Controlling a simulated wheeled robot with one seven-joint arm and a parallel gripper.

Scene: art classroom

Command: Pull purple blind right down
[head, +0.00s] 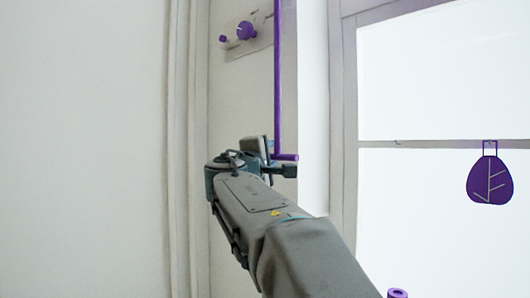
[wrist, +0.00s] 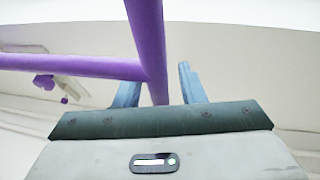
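A thin purple rod (head: 277,80) hangs down in the head view, with a short crossbar (head: 287,157) at its lower end. No blind sheet shows that I can tell. My gripper (head: 281,158) is at the rod's lower end, partly hidden by its own body. In the wrist view the rod (wrist: 147,40) runs down between the two blue-grey fingers of my gripper (wrist: 160,88). A gap shows on each side of it, so the gripper looks open. A purple bar (wrist: 70,66) extends left from the rod, in front of the fingers.
A wall plate with a purple knob (head: 245,30) is behind and left of the rod. A small purple ring-shaped thing (head: 397,293) shows at the bottom. Bare wall (head: 80,150) fills the left.

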